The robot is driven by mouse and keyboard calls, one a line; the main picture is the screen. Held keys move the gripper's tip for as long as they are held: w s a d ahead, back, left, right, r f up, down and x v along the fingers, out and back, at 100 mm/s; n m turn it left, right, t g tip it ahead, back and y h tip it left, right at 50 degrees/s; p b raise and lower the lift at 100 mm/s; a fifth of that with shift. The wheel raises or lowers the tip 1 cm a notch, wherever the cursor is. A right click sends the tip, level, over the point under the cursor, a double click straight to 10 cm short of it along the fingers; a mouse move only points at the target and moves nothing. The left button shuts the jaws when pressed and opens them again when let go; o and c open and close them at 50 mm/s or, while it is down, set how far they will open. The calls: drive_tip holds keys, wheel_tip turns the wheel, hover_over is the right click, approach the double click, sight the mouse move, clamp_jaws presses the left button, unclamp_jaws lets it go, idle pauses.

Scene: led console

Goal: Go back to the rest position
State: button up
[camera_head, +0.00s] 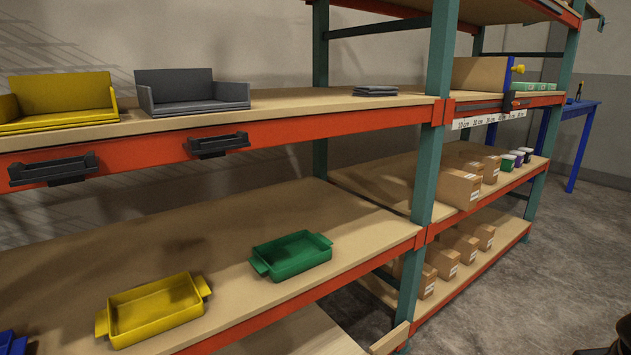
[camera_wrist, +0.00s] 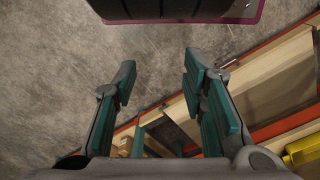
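My gripper (camera_wrist: 160,85) shows in the wrist view with its two teal-padded fingers spread apart. Nothing is between them. It hangs over bare grey floor beside a shelf edge and touches nothing that I can see. In the head view my gripper does not show. The task names no object.
A shelf rack with orange beams (camera_head: 300,125) fills the head view. It holds a yellow tray (camera_head: 155,310), a green tray (camera_head: 292,255), a grey bin (camera_head: 190,92), a yellow bin (camera_head: 60,100) and cardboard boxes (camera_head: 458,188). A blue table (camera_head: 578,112) stands behind.

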wheel_tip(320, 180, up, 39)
drive_tip(key=t+p, duration=0.4)
drive_tip(key=p, duration=3.2)
